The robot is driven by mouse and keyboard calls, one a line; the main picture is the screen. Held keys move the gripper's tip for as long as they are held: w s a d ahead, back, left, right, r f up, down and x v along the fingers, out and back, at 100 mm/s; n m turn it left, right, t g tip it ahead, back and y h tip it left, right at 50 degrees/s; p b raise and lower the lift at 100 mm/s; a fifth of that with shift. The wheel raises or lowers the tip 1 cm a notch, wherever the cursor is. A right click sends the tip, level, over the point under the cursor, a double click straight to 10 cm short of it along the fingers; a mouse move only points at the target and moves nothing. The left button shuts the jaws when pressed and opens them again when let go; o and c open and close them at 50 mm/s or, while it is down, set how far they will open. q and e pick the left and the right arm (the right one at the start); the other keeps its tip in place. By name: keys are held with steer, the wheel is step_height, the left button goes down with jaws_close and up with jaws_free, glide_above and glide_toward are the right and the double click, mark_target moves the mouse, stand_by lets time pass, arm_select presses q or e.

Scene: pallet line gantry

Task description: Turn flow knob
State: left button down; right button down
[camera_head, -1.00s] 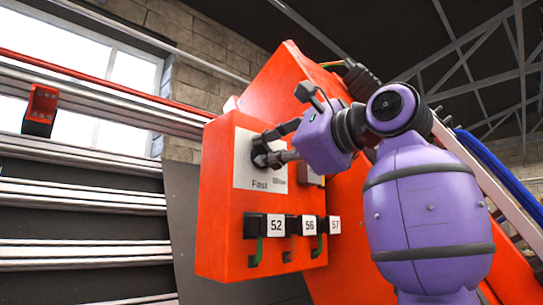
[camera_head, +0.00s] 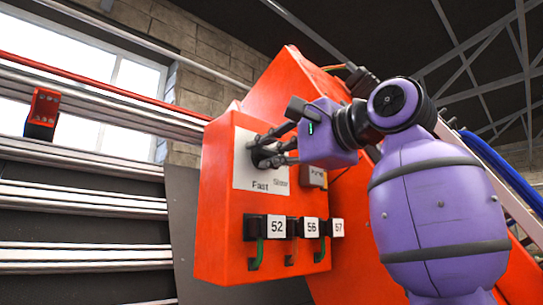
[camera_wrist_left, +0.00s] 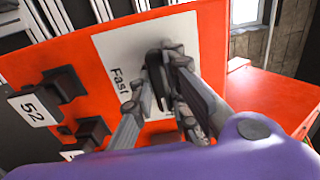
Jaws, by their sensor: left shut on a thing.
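The flow knob (camera_head: 256,155) is dark and round, on a white plate (camera_head: 245,180) marked "Fast" and "Slow" on the front of an orange control box (camera_head: 222,225). In the left wrist view the knob (camera_wrist_left: 156,78) shows as a dark upright grip between grey fingers. My left gripper (camera_head: 272,149) is shut on the knob, its fingers on either side of it. The fingers hide part of the knob and the plate in the head view. My right gripper is not in view.
Below the plate, black blocks labelled 52 (camera_head: 277,227), 56 (camera_head: 311,228) and 57 (camera_head: 338,228) stick out with small levers under them. A small labelled part (camera_head: 315,176) sits right of the plate. A red and black device (camera_head: 42,112) hangs on the rails at left.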

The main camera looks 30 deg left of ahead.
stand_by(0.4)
arm_select(q)
steer(key=c, duration=1.7)
jaws_free()
steer(key=shift+d, duration=0.1)
steer(key=shift+s+d, duration=0.15)
steer(key=shift+d, duration=0.2)
steer(key=v, duration=1.1)
steer(key=shift+s, duration=0.1)
steer(key=shift+f, duration=0.1)
